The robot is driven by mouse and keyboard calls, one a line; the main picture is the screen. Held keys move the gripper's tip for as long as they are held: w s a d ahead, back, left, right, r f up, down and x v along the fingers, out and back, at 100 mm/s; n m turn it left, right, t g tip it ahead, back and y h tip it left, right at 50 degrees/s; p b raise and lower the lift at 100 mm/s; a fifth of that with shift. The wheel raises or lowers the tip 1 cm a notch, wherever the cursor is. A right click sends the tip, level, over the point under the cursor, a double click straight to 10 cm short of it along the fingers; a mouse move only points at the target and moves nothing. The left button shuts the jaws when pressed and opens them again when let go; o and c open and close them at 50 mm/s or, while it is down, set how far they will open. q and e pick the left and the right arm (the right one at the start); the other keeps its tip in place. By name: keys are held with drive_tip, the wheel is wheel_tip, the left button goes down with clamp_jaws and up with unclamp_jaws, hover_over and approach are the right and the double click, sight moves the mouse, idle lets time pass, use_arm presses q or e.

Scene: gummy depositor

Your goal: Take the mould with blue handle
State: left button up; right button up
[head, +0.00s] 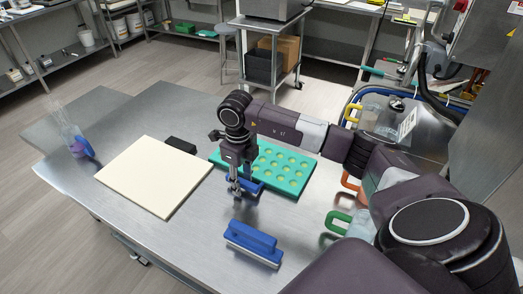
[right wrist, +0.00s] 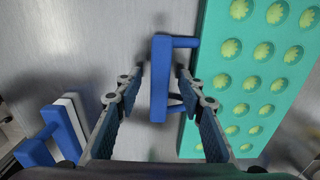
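The teal mould (head: 285,168) with rows of yellowish filled cavities lies flat on the steel table. Its blue handle (head: 245,186) sticks out from its near left side. In the right wrist view the mould (right wrist: 247,75) is at the right, and the blue handle bar (right wrist: 160,90) stands between my fingers. My right gripper (head: 236,188) points down over the handle. Its fingers (right wrist: 160,82) are open, one on each side of the bar, with gaps visible. In the head view the gripper hides part of the handle. My left gripper is not in view.
A blue-handled scraper (head: 253,243) lies in front of the mould. A cream board (head: 155,178) and a small black block (head: 181,145) are to the left. Jugs with orange (head: 351,186) and green (head: 338,223) handles are at right.

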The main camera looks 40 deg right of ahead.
drive_tip(key=shift+c, duration=0.6)
clamp_jaws()
drive_tip(key=shift+r, duration=0.1)
drive_tip(key=shift+w+r, duration=0.1)
drive_tip(key=shift+r, duration=0.4)
wheel_tip(320, 180, up, 19)
drive_tip(key=b, duration=0.2)
